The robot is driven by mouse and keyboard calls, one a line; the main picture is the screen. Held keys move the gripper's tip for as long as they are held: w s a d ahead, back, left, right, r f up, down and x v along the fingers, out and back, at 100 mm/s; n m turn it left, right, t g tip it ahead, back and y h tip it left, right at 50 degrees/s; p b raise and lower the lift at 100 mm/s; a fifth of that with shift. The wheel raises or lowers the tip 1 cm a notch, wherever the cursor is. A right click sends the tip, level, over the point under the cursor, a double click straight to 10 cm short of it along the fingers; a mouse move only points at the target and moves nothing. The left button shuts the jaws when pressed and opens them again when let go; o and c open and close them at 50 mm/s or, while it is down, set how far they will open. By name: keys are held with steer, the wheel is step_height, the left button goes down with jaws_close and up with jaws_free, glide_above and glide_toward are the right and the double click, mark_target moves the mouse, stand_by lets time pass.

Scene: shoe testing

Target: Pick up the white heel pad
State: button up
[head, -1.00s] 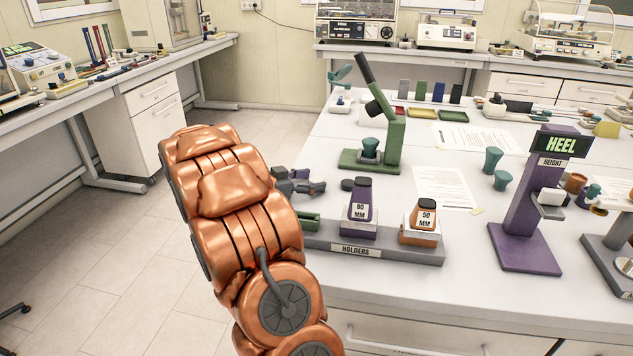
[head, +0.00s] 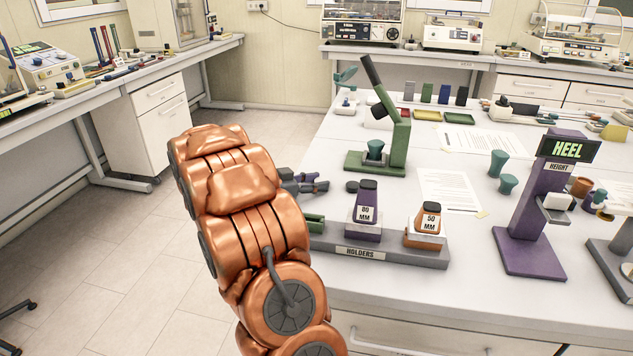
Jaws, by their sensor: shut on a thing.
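My gripper (head: 318,184) shows in the head view just past my copper arm, above the left end of the holder rack. Its grey fingers look close together, with a small purple patch beside them. What it grips is mostly hidden, and I cannot make out its shape. I cannot surely pick out the white heel pad. A small white block (head: 556,201) sits on the arm of the purple heel height gauge (head: 528,255). The holder rack (head: 410,257) carries a purple heel (head: 367,193) marked 80 MM and an orange heel (head: 431,219) marked 50 MM.
A green press-like stand (head: 399,145) stands behind the rack. Teal heel pieces (head: 508,184) and paper sheets (head: 447,190) lie on the white table (head: 430,295). A green holder piece (head: 314,223) is at the rack's left. Side benches stand left and behind.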

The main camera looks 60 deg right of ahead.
steer(key=f+p+v, duration=0.3)
steer(key=v, duration=1.2)
steer(key=a+f+p+v, duration=0.1)
steer(key=f+p+v, duration=0.2)
steer(key=v, duration=1.3)
steer(key=shift+w+a+p, duration=0.25)
steer(key=shift+w+p, duration=0.05)
steer(key=shift+p, duration=0.3)
steer(key=shift+r, duration=0.2)
